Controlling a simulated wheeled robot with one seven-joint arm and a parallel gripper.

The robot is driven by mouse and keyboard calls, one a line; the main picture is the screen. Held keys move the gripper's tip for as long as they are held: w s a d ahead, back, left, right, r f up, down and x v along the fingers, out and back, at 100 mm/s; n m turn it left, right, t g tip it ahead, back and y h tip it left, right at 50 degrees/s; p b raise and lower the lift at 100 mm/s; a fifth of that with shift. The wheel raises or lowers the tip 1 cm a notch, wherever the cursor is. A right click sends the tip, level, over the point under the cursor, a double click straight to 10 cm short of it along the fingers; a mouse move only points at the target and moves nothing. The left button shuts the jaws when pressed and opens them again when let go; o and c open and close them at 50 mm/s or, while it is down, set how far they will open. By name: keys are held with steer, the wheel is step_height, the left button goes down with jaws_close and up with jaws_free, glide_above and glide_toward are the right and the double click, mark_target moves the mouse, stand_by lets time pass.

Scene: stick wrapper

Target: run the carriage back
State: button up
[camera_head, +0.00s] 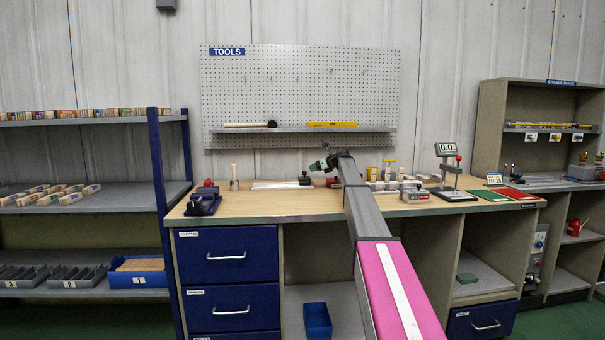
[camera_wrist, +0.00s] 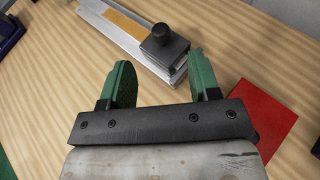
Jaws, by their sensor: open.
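The carriage, a black block with a round black knob (camera_wrist: 165,48), sits at the near end of a silver rail (camera_wrist: 120,38). An orange-brown strip lies along the rail's top. In the head view the black carriage (camera_head: 305,179) is at the right end of the pale rail (camera_head: 270,185) on the workbench. My gripper (camera_wrist: 160,78) is open and empty, its two green fingers spread wide. The carriage shows between and beyond the fingertips, apparently apart from them. In the head view my gripper (camera_head: 323,164) is above and just right of the carriage.
A red flat piece (camera_wrist: 262,115) lies right of my gripper. A blue vise (camera_head: 205,202) stands at the bench's left. Small bottles and blocks (camera_head: 390,180) and a gauge stand (camera_head: 450,175) are to the right. The wooden bench top in front of the rail is clear.

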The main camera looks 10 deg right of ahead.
mark_target(305, 172)
steer(key=x, duration=0.9)
